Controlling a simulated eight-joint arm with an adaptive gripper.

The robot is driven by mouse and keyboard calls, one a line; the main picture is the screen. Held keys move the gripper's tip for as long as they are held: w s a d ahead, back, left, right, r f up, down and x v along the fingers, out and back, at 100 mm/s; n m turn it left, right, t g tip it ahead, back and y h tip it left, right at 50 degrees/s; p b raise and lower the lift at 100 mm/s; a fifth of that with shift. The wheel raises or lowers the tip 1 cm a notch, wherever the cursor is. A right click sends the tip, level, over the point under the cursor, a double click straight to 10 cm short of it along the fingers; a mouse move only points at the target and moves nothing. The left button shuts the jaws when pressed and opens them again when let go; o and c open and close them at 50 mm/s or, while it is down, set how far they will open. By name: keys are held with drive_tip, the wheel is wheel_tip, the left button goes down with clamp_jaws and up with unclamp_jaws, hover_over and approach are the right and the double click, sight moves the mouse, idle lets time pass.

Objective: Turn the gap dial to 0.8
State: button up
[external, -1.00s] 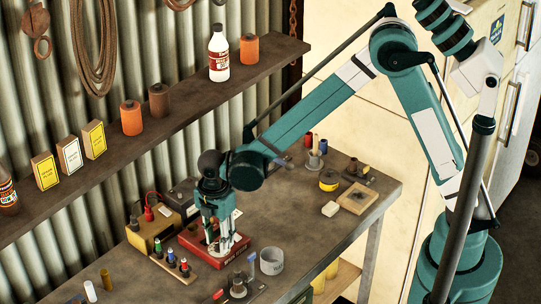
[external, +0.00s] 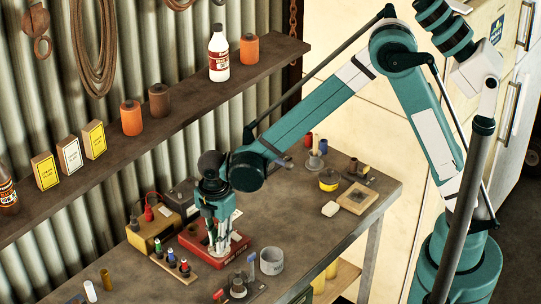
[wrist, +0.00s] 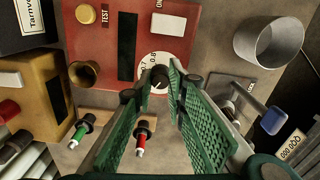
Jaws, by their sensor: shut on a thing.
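The red tester box (external: 238,258) sits on the bench under my gripper (external: 219,252). In the wrist view the box (wrist: 105,35) shows a dark display, a yellow button by the word TEST and a white switch. Its gap dial (wrist: 153,63) is a white disc at the near edge of the box; 0.8 is legible on it, with another number, seemingly 0.7, to the left. My gripper (wrist: 160,78) points down with its fingers shut on the dark dial knob (wrist: 160,75). The fingers hide part of the disc, and I cannot tell the pointer's exact setting.
A rack with coloured-top plugs (external: 171,261) lies left of the box, and a yellow-brown battery box (external: 152,235) behind it. A grey cup (external: 271,261) stands close to the right. The bench beyond the cup is clearer.

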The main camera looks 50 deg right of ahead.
drive_tip(key=m+b, duration=0.2)
drive_tip(key=m, duration=0.3)
drive_tip(key=shift+f+m+b, duration=0.1)
drive_tip(key=shift+m+b, duration=0.2)
drive_tip(key=shift+b, duration=0.1)
drive_tip(key=m+b, duration=0.2)
drive_tip(key=m, duration=0.4)
drive_tip(key=m+b, duration=0.1)
drive_tip(key=m, duration=0.4)
drive_tip(key=shift+m, duration=0.4)
drive_tip(key=m+b, duration=0.1)
drive_tip(key=m, duration=0.5)
drive_tip(key=o, duration=0.9)
